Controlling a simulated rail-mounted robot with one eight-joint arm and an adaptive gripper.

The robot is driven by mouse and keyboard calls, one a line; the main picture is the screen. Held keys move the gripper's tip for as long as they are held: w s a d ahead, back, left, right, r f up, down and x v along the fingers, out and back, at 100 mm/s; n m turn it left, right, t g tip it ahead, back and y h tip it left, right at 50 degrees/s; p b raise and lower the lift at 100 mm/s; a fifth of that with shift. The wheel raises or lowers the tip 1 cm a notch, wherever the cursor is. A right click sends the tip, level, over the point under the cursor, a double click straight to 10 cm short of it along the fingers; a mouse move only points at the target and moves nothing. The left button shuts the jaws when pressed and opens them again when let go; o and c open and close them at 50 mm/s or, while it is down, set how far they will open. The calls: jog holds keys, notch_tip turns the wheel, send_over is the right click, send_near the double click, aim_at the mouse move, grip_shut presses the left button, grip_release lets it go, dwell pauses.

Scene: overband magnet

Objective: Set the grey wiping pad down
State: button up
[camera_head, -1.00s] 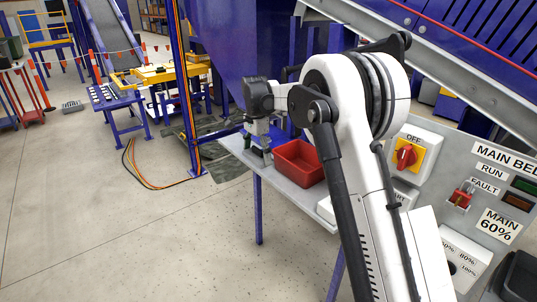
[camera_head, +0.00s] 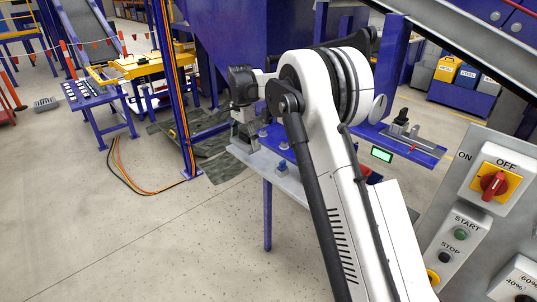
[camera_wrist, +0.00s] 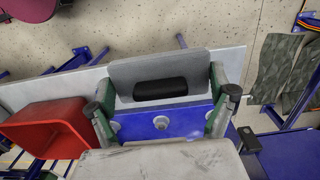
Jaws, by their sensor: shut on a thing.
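The grey wiping pad (camera_wrist: 145,68) has a black handle (camera_wrist: 160,88) and shows in the wrist view between the two green-sided fingers of my gripper (camera_wrist: 163,93). The gripper is shut on the pad. A blue plate with round bolt heads (camera_wrist: 135,126) lies just below the pad in that view. In the head view my gripper (camera_head: 243,134) is over the left end of the grey bench (camera_head: 262,160). The pad cannot be made out clearly there, and I cannot tell whether it touches the surface.
A red bin (camera_wrist: 45,128) stands left of the gripper in the wrist view. In the head view, the switch panel (camera_head: 475,190) is at the right and a blue post (camera_head: 180,110) with cables stands left of the bench. Open floor (camera_head: 90,220) lies at the lower left.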

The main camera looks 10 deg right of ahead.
send_over(257, 155)
notch_tip(257, 155, down, 5)
jog(key=shift+a+r+p, duration=0.1)
jog(key=shift+a+p, duration=0.05)
jog(key=shift+p, duration=0.25)
jog(key=shift+f, duration=2)
jog(key=shift+f, duration=0.2)
jog(key=o, duration=1)
jog(key=shift+r, duration=0.1)
jog(key=shift+r+p, duration=0.1)
jog(key=shift+p, duration=0.2)
